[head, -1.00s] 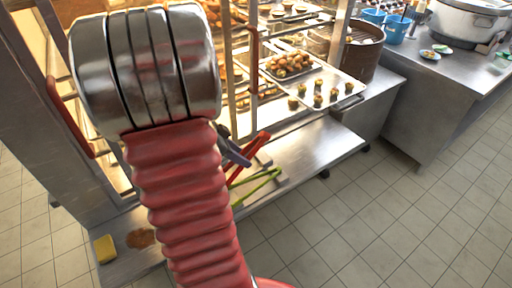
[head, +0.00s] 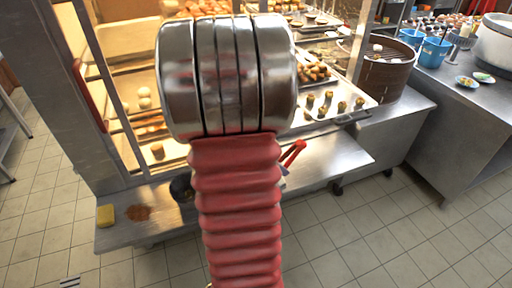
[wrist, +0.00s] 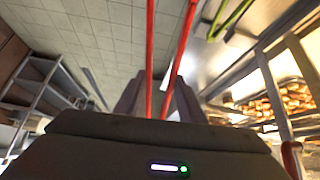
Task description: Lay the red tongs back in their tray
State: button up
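The red tongs (head: 293,152) show only partly in the head view, just right of my arm above the steel shelf. In the wrist view their two long red arms (wrist: 150,60) run between the dark fingers of my gripper (wrist: 157,98), close against both. My gripper appears shut on them. In the head view my arm hides the gripper. Green tongs (wrist: 231,18) lie on a metal surface at the upper right of the wrist view. The tongs' tray is not clearly visible; my arm covers that part of the shelf.
The steel shelf (head: 335,150) juts from the lit food cabinet. A yellow sponge (head: 105,215) and a brown stain (head: 138,213) are at its left end. A bamboo steamer (head: 385,75) and blue buckets (head: 434,52) stand to the right. The tiled floor in front is clear.

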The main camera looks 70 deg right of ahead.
jog(key=w+a+f+n+t, duration=0.1)
jog(key=w+a+n+t, duration=0.3)
jog(key=w, duration=0.5)
jog(key=w+a+n+t, duration=0.2)
jog(key=w+a+n, duration=0.4)
jog(key=w, duration=0.4)
jog(key=w+a+f+n+t, duration=0.1)
jog(key=w+a+n+t, duration=0.2)
jog(key=w+n, duration=0.45)
jog(key=w+a+n+t+y, duration=0.1)
jog(key=w+a, duration=0.4)
jog(key=a, duration=0.6)
jog(key=w+a+r+n+t+y, duration=0.1)
jog(key=w+a+n, duration=0.3)
jog(key=a, duration=0.6)
jog(key=w+a+n+t+y, duration=0.1)
jog(key=w+a+n+y, duration=0.2)
jog(key=w+a, duration=0.4)
jog(key=a, duration=0.4)
jog(key=shift+a+r, duration=0.2)
jog(key=shift+a, duration=0.1)
jog(key=shift+n, duration=0.25)
jog(key=shift+a, duration=0.1)
